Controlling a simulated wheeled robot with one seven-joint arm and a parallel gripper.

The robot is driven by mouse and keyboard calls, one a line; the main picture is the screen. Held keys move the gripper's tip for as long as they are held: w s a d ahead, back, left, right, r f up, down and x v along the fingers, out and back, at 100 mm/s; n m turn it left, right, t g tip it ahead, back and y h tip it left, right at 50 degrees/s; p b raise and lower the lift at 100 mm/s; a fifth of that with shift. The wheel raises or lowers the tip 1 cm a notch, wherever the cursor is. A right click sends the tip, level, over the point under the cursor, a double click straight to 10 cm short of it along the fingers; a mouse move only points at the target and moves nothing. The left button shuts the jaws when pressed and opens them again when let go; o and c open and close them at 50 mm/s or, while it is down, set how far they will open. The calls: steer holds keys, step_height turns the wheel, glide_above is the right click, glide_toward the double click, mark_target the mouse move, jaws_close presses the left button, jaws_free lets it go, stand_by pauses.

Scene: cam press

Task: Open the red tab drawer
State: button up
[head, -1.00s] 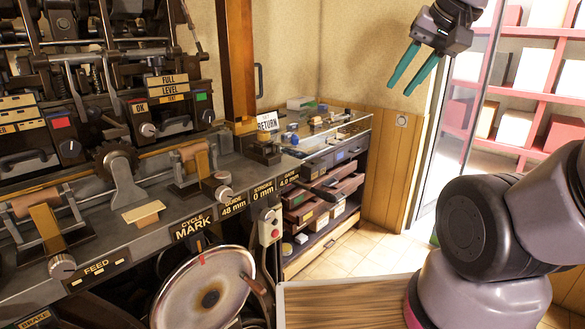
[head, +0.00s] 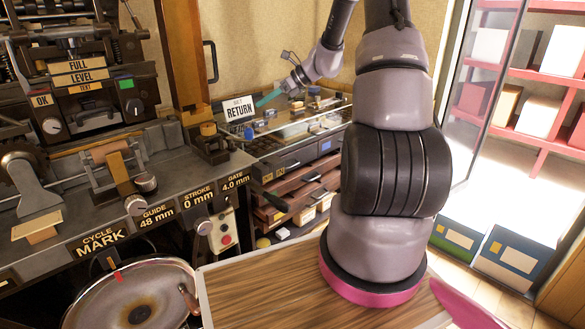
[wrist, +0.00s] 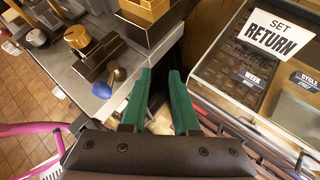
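My gripper (head: 266,98) is stretched out over the glass-topped cabinet, beside the SET RETURN sign (head: 238,108). In the wrist view its two green fingers (wrist: 162,75) are apart with nothing between them, above the gap between the machine's bench and the cabinet. The cabinet (head: 300,160) has a row of grey drawer fronts under the glass and several reddish-brown open trays (head: 290,197) below. I cannot make out a red tab on any drawer; a blue tab (head: 325,146) shows on one front. My arm hides the cabinet's right end.
The machine bench (head: 75,205) stands left, with knobs and a large round plate (head: 130,295) in front. A wooden post (head: 184,60) rises behind. Pink shelves (head: 530,70) stand right.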

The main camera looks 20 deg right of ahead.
steer(key=w+d+f+m+t+y, duration=0.1)
steer(key=w+d+f+m, duration=0.1)
steer(key=d+f+m, duration=0.15)
steer(key=w+d+f+m+t, duration=0.1)
steer(key=w+d+f+m, duration=0.15)
steer(key=f, duration=0.25)
steer(key=m+t+h, duration=0.5)
steer(key=m+t, duration=0.2)
steer(key=m, duration=1.1)
glide_toward(294, 166)
steer(key=x, duration=1)
steer(key=shift+w+a+f, duration=0.15)
steer(key=shift+w, duration=0.1)
jaws_close()
